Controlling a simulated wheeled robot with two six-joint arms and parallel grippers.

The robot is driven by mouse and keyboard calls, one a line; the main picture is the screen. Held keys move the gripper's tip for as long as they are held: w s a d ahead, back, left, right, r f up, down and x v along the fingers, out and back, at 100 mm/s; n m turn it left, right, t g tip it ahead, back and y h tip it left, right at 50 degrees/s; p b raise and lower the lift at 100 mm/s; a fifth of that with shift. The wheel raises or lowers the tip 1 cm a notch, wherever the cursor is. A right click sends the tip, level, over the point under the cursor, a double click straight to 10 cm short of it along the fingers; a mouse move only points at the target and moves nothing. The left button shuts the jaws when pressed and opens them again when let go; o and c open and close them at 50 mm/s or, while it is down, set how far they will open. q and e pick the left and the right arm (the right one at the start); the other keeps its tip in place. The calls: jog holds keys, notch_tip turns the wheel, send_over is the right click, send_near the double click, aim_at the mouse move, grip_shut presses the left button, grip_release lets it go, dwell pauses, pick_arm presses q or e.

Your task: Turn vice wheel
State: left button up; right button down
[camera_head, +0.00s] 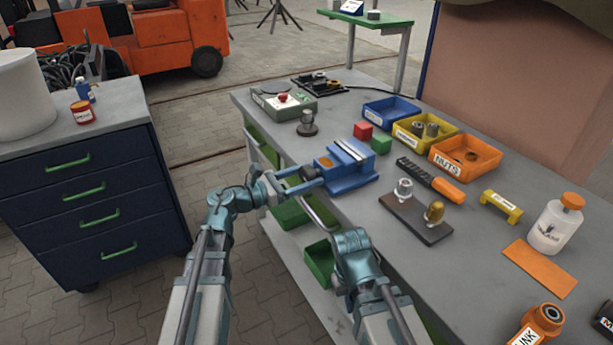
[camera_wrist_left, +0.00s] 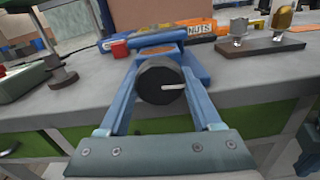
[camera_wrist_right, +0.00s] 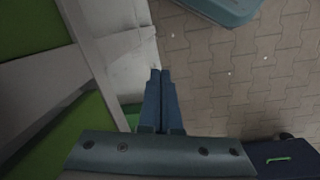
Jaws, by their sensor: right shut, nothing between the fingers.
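The blue vice (camera_head: 345,168) stands at the near edge of the grey workbench; it shows too in the left wrist view (camera_wrist_left: 194,68). Its dark round wheel (camera_head: 309,173) faces my left arm. In the left wrist view the wheel (camera_wrist_left: 160,80) lies between the fingers of my left gripper (camera_wrist_left: 161,72), with a pale line pointing right on its face. The fingers are spread along both sides of the wheel; whether they press on it I cannot tell. My right gripper (camera_wrist_right: 160,74) is shut and empty, low beside the bench, above the paved floor.
Red (camera_head: 363,130) and green (camera_head: 381,145) blocks sit behind the vice. A dark plate with fittings (camera_head: 415,221) lies to its right. A grey-green control box (camera_head: 284,104) stands to its left. A navy drawer cabinet (camera_head: 90,215) stands left across an open aisle.

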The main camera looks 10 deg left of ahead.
pick_arm(q)
jog(key=c, duration=0.5)
jog(key=shift+s+n, duration=0.1)
jog(key=shift+n, duration=3.3)
jog(key=o, duration=1.4)
jog(key=shift+c, duration=0.2)
